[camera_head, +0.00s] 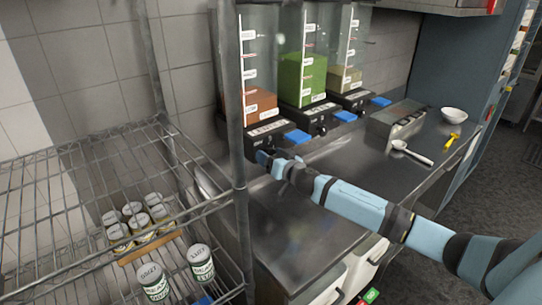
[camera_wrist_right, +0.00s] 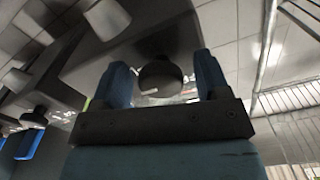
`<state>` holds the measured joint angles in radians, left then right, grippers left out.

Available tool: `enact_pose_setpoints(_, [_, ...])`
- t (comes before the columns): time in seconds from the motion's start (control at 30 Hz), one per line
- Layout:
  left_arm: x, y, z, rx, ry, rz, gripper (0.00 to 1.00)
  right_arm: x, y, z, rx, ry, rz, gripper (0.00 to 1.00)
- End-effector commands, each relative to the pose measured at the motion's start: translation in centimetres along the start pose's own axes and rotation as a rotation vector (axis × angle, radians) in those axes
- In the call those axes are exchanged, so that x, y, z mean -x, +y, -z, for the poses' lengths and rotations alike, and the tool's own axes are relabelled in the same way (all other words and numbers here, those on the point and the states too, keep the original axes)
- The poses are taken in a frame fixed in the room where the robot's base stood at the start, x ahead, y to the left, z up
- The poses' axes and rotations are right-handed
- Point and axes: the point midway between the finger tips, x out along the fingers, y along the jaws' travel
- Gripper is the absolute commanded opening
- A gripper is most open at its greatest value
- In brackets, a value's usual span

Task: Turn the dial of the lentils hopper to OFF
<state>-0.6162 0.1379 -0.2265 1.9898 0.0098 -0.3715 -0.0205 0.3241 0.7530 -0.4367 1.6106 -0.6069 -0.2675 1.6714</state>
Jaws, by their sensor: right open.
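Three clear hoppers stand in a row on the counter. The left one (camera_head: 262,105) holds reddish-brown grains, probably the lentils, the middle one (camera_head: 303,78) green contents, the right one (camera_head: 347,80) pale contents. Their small labels are not readable here. My right gripper (camera_head: 264,157) is at the front of the left hopper's dark base (camera_head: 267,131). In the right wrist view a round dark dial (camera_wrist_right: 160,80) with a pale mark stands between the blue fingers of my open right gripper (camera_wrist_right: 161,72). I cannot tell whether the fingers touch it. My left gripper is not in view.
A wire shelf (camera_head: 95,170) with several cans (camera_head: 135,222) stands at left, its post close to the left hopper. Blue flaps (camera_head: 296,137) stick out from the hopper bases. A ladle (camera_head: 411,153), a white bowl (camera_head: 454,115) and bare counter (camera_head: 290,215) lie around my right arm.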

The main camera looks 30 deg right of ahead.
Motion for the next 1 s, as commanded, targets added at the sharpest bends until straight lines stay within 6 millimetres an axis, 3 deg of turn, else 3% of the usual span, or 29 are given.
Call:
enact_pose_setpoints(0.13, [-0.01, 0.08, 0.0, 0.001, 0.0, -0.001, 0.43, 0.02, -0.01, -0.01, 0.0, 0.0, 0.0, 0.66])
enact_pose_setpoints(0.33, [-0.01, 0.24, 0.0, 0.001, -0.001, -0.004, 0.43, 0.03, -0.01, -0.01, 0.0, 0.0, 0.0, 0.2])
enact_pose_setpoints(0.67, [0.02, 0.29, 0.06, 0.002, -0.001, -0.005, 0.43, 0.04, -0.01, -0.01, 0.032, 0.0, 0.0, 0.19])
enact_pose_setpoints(1.0, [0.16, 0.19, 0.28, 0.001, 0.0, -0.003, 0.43, 0.06, 0.09, 0.01, 0.241, 0.0, 0.0, 0.2])
